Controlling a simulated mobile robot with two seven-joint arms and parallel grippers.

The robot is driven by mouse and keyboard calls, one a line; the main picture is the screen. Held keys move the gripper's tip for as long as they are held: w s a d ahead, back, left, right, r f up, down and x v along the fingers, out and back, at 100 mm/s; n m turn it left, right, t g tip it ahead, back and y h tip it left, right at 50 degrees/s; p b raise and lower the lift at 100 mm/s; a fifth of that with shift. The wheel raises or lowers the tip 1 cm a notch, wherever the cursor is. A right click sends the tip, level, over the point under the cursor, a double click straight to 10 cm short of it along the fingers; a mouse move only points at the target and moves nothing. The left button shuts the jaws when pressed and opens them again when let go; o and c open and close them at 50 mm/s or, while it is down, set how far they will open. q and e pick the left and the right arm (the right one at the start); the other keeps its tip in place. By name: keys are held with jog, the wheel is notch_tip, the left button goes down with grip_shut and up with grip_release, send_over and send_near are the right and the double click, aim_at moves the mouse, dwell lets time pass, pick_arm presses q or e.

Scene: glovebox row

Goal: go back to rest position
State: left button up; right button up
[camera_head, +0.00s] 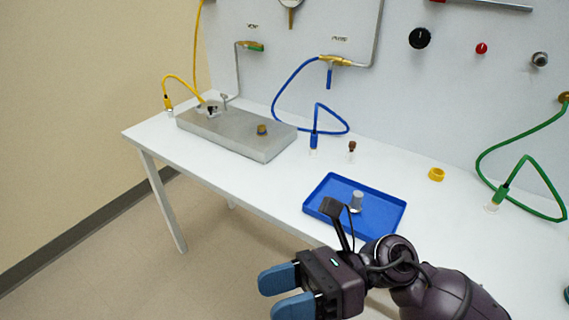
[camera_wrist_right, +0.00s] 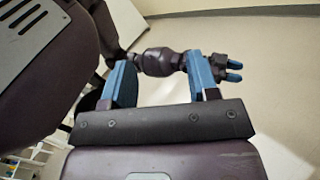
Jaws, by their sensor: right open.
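My right gripper (camera_head: 276,295) is at the bottom of the head view, in front of the table's near edge, its arm coming in from the lower right. Its blue fingers are apart with nothing between them. In the right wrist view the same fingers (camera_wrist_right: 161,82) stand wide apart and empty over the floor. Beyond them my left gripper (camera_wrist_right: 236,71) shows small, its two blue fingertips apart and empty. The left arm is not in the head view.
The white table (camera_head: 405,178) carries a blue tray (camera_head: 385,203) with a grey cylinder (camera_head: 357,198), partly behind my right wrist. A metal block (camera_head: 235,135), a yellow ring (camera_head: 436,174) and blue and green hoses (camera_head: 527,160) lie farther back. Floor left of the table is clear.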

jog(key=w+d+f+m+t+h, duration=0.4)
jog(key=m+t, duration=0.4)
jog(key=m, duration=0.4)
jog(key=w+d+f+m+t+h, duration=0.1)
jog(key=w+d+f+m+t, duration=0.4)
jog(key=m+t, duration=0.55)
jog(key=w+d+f+m+t+h, duration=0.1)
jog(key=w+d+m+t+h, duration=0.35)
jog(key=m, duration=0.85)
jog(key=s+d+f+m+g+h, duration=0.2)
jog(key=s+d+f+m, duration=0.2)
jog(key=f, duration=0.3)
jog(key=s+d+f+m+g+h, duration=0.2)
jog(key=s+d+f+m+h, duration=0.1)
jog(key=s+d+f+m, duration=0.2)
jog(key=s+d+f+m+g+h, duration=0.1)
jog(key=s+d+f+m+h, duration=0.2)
jog(key=f, duration=0.7)
jog(key=s+d+m, duration=0.2)
jog(key=m, duration=0.2)
jog(key=shift+s+d+g, duration=0.15)
jog(key=shift+d+g, duration=0.1)
jog(key=shift+g, duration=0.15)
jog(key=shift+r+m+h, duration=0.1)
jog(key=shift+m+h, duration=0.15)
